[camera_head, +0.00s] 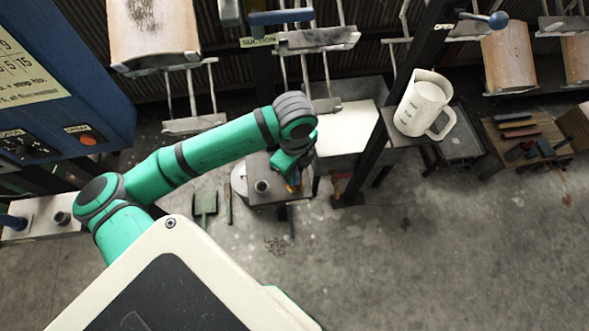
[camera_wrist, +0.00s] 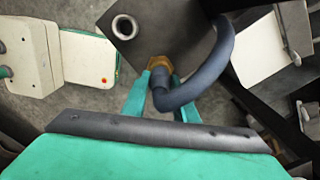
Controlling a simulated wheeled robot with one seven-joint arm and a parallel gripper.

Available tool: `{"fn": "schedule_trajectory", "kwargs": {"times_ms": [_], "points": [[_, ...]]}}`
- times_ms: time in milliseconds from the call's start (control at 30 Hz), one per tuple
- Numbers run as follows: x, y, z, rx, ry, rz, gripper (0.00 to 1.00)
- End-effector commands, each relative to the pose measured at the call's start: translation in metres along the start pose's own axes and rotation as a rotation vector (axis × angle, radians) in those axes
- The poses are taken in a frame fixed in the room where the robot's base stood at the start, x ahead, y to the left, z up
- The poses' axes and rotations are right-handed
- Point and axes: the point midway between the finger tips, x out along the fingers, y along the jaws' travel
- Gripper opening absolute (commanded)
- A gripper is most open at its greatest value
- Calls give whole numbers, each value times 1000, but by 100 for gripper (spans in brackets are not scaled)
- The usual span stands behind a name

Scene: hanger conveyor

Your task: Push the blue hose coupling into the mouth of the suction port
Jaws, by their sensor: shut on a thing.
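The blue hose coupling (camera_wrist: 158,82) sits between the two green fingers of my gripper (camera_wrist: 161,76) in the wrist view, and the gripper is shut on it. Its dark blue hose (camera_wrist: 215,65) curves up and to the right. A brass hexagonal collar (camera_wrist: 160,63) shows just beyond the fingertips, at the edge of a dark plate. I cannot tell whether the coupling is inside it or only in front. A pale round open port (camera_wrist: 125,27) stands on the same plate, apart from the coupling. In the head view my gripper (camera_head: 293,181) is over the dark box's right side, and the coupling is mostly hidden.
The dark box (camera_head: 262,200) carries a short open pipe (camera_head: 262,186). A dark post (camera_head: 385,125) and a shelf with a white jug (camera_head: 424,104) stand to the right. Conveyor hangers (camera_head: 318,38) hang behind, near a "SUCTION" sign (camera_head: 258,41). The front floor at right is clear.

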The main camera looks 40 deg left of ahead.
Motion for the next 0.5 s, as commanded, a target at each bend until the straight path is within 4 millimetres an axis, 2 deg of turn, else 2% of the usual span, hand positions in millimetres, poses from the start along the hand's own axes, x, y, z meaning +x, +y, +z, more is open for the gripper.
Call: {"fn": "schedule_trajectory", "kwargs": {"times_ms": [500], "points": [[7,-1,-2,5,0,-1,6]]}}
